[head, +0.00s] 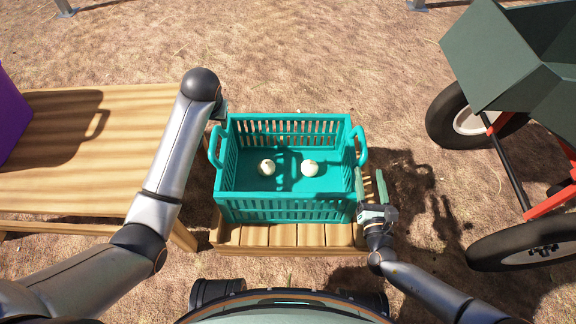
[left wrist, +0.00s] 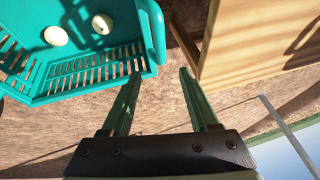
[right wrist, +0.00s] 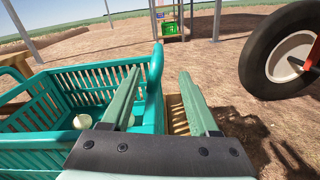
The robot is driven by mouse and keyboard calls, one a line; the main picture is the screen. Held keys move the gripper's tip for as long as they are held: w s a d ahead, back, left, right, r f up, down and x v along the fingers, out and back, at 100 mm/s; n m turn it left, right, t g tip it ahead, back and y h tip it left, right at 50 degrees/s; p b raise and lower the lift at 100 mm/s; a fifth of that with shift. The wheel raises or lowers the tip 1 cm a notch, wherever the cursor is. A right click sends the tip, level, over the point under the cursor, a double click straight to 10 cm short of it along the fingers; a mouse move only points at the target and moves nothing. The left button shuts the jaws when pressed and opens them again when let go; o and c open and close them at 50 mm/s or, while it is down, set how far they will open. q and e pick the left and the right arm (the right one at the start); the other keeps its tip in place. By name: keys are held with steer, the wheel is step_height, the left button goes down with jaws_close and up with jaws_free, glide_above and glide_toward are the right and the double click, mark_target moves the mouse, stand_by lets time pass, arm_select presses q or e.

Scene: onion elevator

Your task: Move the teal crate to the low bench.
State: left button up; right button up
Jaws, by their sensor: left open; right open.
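The teal crate (head: 285,209) stands upright on a small slatted wooden platform (head: 283,236) in the head view. Two white onions (head: 267,167) (head: 309,167) lie on its floor. My left gripper (head: 219,110) is open near the crate's left handle (head: 215,146), partly hidden by my arm. In the left wrist view its open fingers (left wrist: 161,80) are empty, between the crate corner and a wooden edge. My right gripper (head: 370,184) is open at the crate's right side. In the right wrist view its fingers (right wrist: 160,82) lie either side of the right handle (right wrist: 155,75); contact is unclear.
A wide wooden bench top (head: 70,190) lies to the left, close to the platform, with a purple object (head: 10,115) at its far left. A dark green cart (head: 500,60) with black wheels (head: 530,240) stands at the right. Dirt ground behind the crate is clear.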

mark_target(214, 134)
steer(key=shift+w+a, duration=0.1)
steer(key=shift+w, duration=0.05)
steer(key=shift+w, duration=0.25)
arm_select(q)
steer(key=x, duration=1.2)
steer(key=shift+s+a+f, duration=0.15)
steer(key=shift+f, duration=0.15)
arm_select(e)
steer(key=w, duration=1.2)
steer(key=shift+a, duration=0.25)
arm_select(q)
jaws_close()
arm_select(e)
steer(key=shift+s, duration=0.1)
jaws_close()
